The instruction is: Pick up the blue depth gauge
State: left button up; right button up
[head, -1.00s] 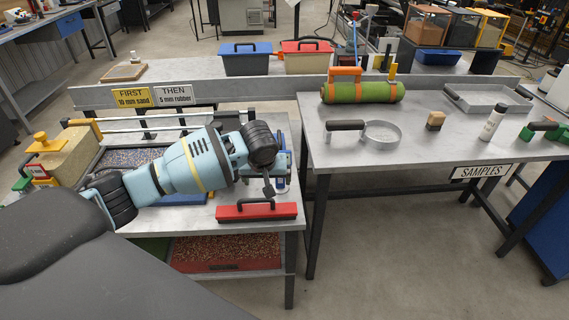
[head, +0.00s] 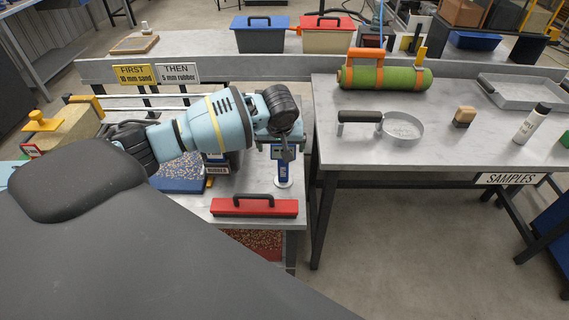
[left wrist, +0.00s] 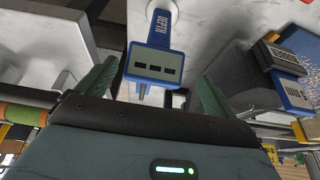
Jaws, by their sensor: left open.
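My right gripper is not in view.
A block labelled "RUBBER" (head: 216,168) stands close left of the gauge; it also shows in the left wrist view (left wrist: 287,88). A red bar with black handle (head: 254,207) lies in front. The green turf roll (head: 388,77) is on the right table.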

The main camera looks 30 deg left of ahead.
aim_at(283, 164)
pick_arm(q)
jog(key=shift+w+d+b+x, duration=0.1)
jog(key=shift+w+b+x, duration=0.1)
jog(key=shift+x, duration=1.05)
jog(key=shift+w+d+b+x, duration=0.1)
jog(key=shift+b+x, duration=0.1)
jog(key=shift+x, duration=1.1)
jog(key=shift+r, duration=0.1)
